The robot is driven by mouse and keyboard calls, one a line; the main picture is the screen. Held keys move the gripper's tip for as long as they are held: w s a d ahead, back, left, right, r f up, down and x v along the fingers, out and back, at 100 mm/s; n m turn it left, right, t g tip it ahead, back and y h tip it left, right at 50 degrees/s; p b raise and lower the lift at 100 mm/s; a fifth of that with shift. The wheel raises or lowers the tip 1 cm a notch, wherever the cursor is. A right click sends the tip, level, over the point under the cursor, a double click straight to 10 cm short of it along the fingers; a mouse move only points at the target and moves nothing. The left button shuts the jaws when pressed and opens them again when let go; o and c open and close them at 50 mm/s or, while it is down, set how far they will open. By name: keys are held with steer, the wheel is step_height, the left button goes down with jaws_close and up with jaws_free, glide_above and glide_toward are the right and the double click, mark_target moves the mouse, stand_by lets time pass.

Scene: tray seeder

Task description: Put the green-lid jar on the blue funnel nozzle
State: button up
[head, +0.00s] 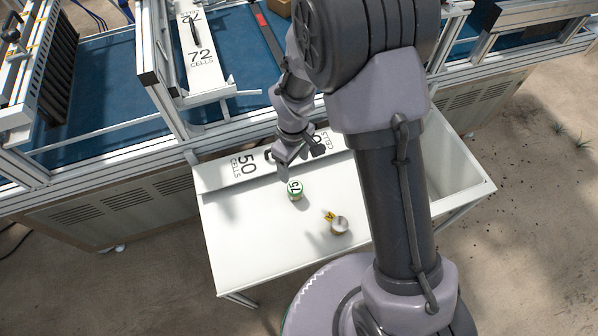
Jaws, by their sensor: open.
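A small round jar with a green-and-white top (295,191) stands on the white table, with dark characters on it; I take it for the green-lid jar. My gripper (284,169) is open, just behind and slightly left of the jar in the picture. It looks to be above the table, and I cannot tell the exact gap to the jar. Nothing shows between its fingers. I cannot make out a blue funnel nozzle in this view; my arm covers part of the scene.
A small grey-topped cup (340,226) with a yellow tag stands to the jar's right on the white table (250,240). A "50 cells" panel (240,168) lies along its back edge. The table's front left is clear.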

mark_target(295, 187)
step_height(295, 187, down, 9)
steer(key=b, duration=0.3)
steer(key=shift+f, duration=0.1)
step_height(295, 187, down, 5)
steer(key=b, duration=0.3)
steer(key=shift+s+f, duration=0.1)
steer(key=shift+r, duration=0.2)
steer(key=shift+c, duration=0.2)
jaws_close()
